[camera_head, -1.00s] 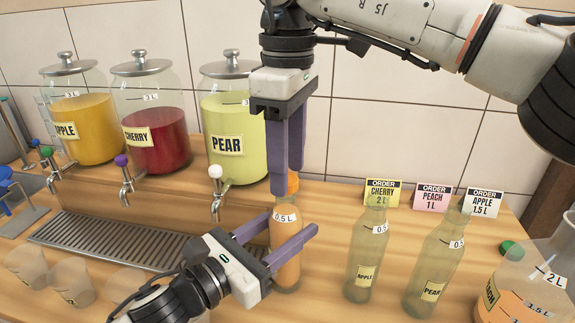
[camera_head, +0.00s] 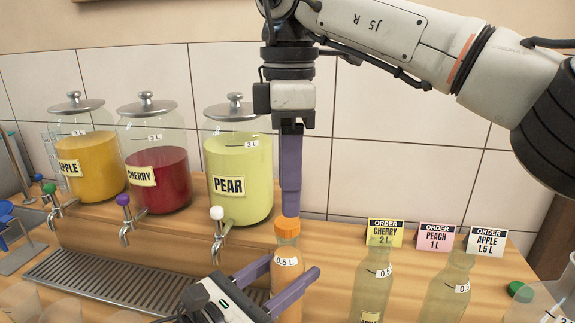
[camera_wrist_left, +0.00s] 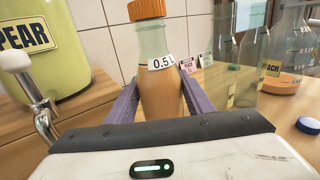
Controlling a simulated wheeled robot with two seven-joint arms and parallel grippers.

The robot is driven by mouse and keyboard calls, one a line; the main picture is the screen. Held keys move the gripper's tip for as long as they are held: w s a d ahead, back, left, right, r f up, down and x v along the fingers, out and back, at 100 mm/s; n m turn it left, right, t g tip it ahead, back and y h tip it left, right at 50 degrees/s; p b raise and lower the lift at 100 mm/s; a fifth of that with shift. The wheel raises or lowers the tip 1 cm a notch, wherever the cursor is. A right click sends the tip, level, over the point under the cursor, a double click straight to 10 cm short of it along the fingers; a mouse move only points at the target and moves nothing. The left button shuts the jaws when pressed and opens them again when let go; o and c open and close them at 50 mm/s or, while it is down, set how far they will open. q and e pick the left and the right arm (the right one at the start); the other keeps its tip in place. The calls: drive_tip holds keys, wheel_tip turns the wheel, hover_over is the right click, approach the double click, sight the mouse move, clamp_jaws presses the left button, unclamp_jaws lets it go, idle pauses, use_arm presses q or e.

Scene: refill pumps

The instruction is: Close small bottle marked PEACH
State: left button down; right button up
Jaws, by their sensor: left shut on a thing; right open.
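A small bottle (camera_head: 287,273) holds orange-peach liquid and has a 0.5 L mark. An orange cap (camera_head: 287,227) sits on its neck. My left gripper (camera_head: 294,266) is shut around the bottle's body and keeps it upright. The left wrist view also shows the bottle (camera_wrist_left: 160,85) between the purple fingers, with the cap (camera_wrist_left: 146,9) on top. No name label shows on the bottle's visible side. My right gripper (camera_head: 290,212) points down directly above the cap, its fingers lined up edge-on. It is open; whether its tips touch the cap is unclear.
Empty APPLE (camera_head: 372,285) and PEAR (camera_head: 448,290) bottles stand to the right, before the order cards (camera_head: 436,237). A flask (camera_head: 540,305) and green cap (camera_head: 520,291) are at far right. The pear dispenser's tap (camera_head: 220,232) is close on the left, above the drip grate (camera_head: 120,285).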

drive_tip(key=n, duration=0.6)
drive_tip(key=shift+r+n, duration=0.25)
drive_tip(key=shift+n, duration=0.05)
drive_tip(key=n, duration=0.6)
drive_tip(key=shift+r, duration=0.2)
drive_tip(key=n, duration=0.6)
drive_tip(key=shift+a+r+n, duration=0.1)
drive_tip(key=shift+r+n, duration=0.1)
drive_tip(key=shift+n, duration=0.1)
drive_tip(key=n, duration=0.4)
drive_tip(key=shift+r, duration=0.1)
drive_tip(key=n, duration=0.4)
drive_tip(key=shift+w+r, duration=0.1)
drive_tip(key=shift+r, duration=0.05)
drive_tip(key=n, duration=0.6)
drive_tip(key=shift+r+n, duration=0.2)
drive_tip(key=shift+n, duration=0.1)
drive_tip(key=n, duration=0.4)
drive_tip(key=shift+r, duration=0.1)
drive_tip(key=n, duration=0.4)
drive_tip(key=shift+r, duration=0.1)
drive_tip(key=n, duration=0.4)
drive_tip(key=shift+r+n, duration=0.1)
drive_tip(key=shift+n, duration=0.2)
